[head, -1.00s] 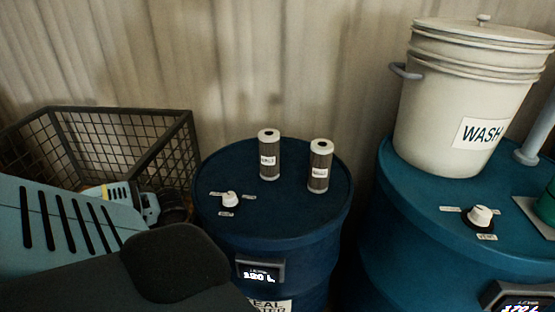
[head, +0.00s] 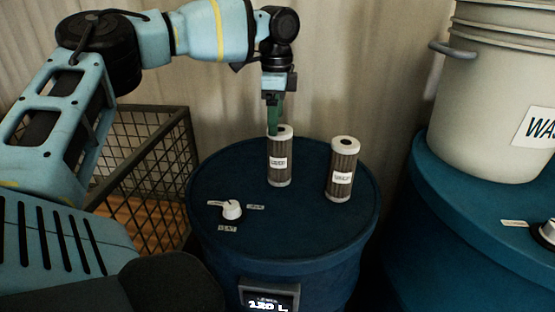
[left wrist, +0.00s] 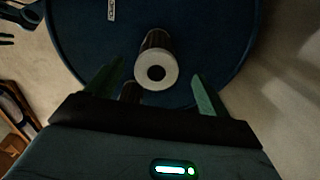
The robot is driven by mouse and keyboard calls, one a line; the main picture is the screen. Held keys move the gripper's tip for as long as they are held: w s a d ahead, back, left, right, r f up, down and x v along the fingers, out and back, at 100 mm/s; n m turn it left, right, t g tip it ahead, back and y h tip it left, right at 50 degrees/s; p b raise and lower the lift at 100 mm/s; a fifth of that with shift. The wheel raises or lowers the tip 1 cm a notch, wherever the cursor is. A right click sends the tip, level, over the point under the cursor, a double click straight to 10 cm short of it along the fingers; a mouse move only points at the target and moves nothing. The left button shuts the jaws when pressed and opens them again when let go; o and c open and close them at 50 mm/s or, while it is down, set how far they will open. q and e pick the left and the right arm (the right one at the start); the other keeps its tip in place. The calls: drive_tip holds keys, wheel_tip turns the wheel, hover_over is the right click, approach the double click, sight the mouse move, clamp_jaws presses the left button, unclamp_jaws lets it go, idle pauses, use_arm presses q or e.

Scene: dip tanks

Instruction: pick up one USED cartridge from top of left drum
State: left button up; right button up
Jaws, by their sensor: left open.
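Two cartridges with dark pleated sides, white end caps and small labels stand upright on the left drum (head: 292,232) in the head view. They are the left cartridge (head: 280,160) and the right cartridge (head: 343,170). The label print is too small to read surely. My left gripper (head: 274,126) points down at the top of the left cartridge, its green fingers overlapping the cap in the picture. In the left wrist view the open fingers (left wrist: 152,88) lie on either side of a white-capped cartridge (left wrist: 157,67). My right gripper is not in view.
A white knob (head: 232,210) sits on the drum top, left of the cartridges. A wire basket (head: 150,180) stands to the left. A blue drum (head: 440,235) at right bears a white bucket (head: 480,110). A pale curtain hangs close behind.

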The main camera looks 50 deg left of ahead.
sight(280, 142)
use_arm(q)
drive_tip(key=shift+w+d+r, duration=0.25)
drive_tip(key=shift+d, duration=0.15)
drive_tip(key=shift+f+p, duration=0.3)
drive_tip(key=shift+f, duration=3.6)
drive_tip(key=shift+c, duration=0.4)
drive_tip(key=c, duration=1.2)
drive_tip(key=shift+r, duration=0.1)
wheel_tip(280, 142, up, 18)
drive_tip(key=shift+f, duration=0.1)
